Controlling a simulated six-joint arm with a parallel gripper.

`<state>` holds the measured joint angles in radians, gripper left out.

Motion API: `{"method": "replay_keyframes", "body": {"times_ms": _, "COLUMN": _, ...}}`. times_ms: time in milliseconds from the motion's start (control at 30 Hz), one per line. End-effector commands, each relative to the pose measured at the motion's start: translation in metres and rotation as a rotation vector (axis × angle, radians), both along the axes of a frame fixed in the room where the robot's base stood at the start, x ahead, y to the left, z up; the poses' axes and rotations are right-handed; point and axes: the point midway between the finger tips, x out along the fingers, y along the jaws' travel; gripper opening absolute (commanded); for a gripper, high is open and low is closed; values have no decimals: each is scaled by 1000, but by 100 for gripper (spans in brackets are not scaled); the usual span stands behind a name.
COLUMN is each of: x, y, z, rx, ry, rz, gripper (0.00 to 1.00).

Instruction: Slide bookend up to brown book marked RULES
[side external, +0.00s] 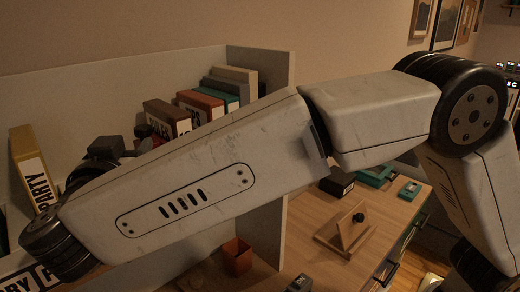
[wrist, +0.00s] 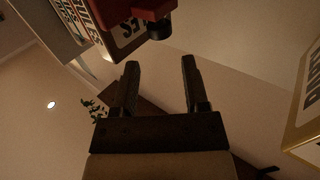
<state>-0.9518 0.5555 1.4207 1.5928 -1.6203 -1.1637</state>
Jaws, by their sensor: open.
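The brown book (side external: 166,117) stands at the near end of a row of books on the shelf. Its lower part is hidden by my arm in the side view. In the wrist view its brown spine (wrist: 118,42) shows a white label with part of a word ending in ES. A dark red piece with a black knob, apparently the bookend (wrist: 138,11), is at the top of the wrist view, overlapping the book's label. My gripper (wrist: 160,66) is open and empty, its fingers pointing toward the red piece, apart from it. In the side view my arm hides most of the gripper.
A yellow PARTY book (side external: 34,168) leans at the shelf's left and also shows in the wrist view (wrist: 306,112). A grey divider (side external: 272,75) closes the row's right end. A wooden board with a knob (side external: 346,232) and an orange pot (side external: 237,256) are below.

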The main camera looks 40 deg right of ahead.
Motion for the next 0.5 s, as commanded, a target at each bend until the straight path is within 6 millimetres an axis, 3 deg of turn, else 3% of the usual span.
{"method": "replay_keyframes", "body": {"times_ms": 500, "x": 44, "y": -36, "z": 0, "rx": -1, "ry": 0, "rz": -1, "gripper": 58}}
